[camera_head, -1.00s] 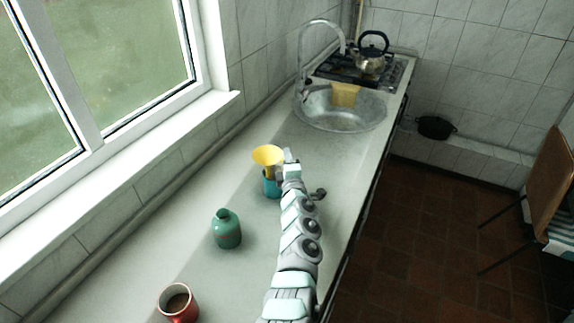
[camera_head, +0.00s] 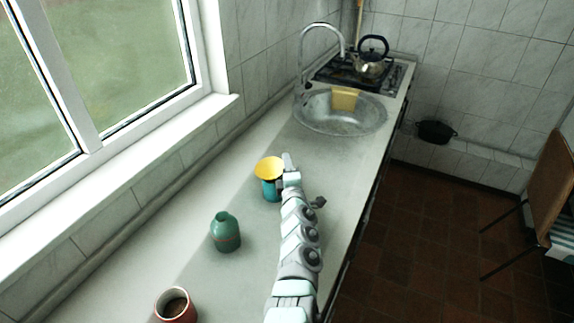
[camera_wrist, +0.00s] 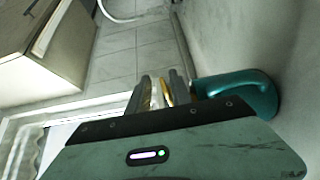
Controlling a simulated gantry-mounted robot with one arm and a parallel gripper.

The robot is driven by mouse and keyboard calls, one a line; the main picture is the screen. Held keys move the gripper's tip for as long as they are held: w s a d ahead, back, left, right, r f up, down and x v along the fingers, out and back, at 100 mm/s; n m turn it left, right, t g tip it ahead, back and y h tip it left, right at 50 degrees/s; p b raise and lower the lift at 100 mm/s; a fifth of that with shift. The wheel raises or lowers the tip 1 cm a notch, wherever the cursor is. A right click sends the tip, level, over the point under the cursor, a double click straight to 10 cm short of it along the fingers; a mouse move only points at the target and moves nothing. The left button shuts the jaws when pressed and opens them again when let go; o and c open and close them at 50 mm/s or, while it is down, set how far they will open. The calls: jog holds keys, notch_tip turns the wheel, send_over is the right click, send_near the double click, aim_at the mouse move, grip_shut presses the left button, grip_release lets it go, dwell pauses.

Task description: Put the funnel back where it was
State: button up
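The yellow funnel (camera_head: 269,168) is at a teal container (camera_head: 270,190) on the counter. Its wide mouth sits over the container's top in the head view. I cannot tell how far its spout is inside. My gripper (camera_head: 287,165) is at the funnel's right side. In the wrist view the fingers (camera_wrist: 162,93) are close together with a thin yellow strip of the funnel (camera_wrist: 167,92) between them. The teal object (camera_wrist: 240,90) beside the fingers shows on the right there. A green bottle (camera_head: 225,234) stands on the counter nearer the camera, with nothing in its mouth.
A red mug (camera_head: 177,306) with dark contents stands at the near end of the counter (camera_head: 150,255). The window is on the left.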

jog(key=shift+r, duration=0.1)
jog(key=shift+s+d+p, duration=0.2)
jog(key=shift+s+p, duration=1.35)
jog(key=shift+s, duration=0.25)
jog(key=s+p, duration=0.2)
jog(key=s, duration=0.6)
jog(key=shift+s+d, duration=0.15)
jog(key=shift+d, duration=0.3)
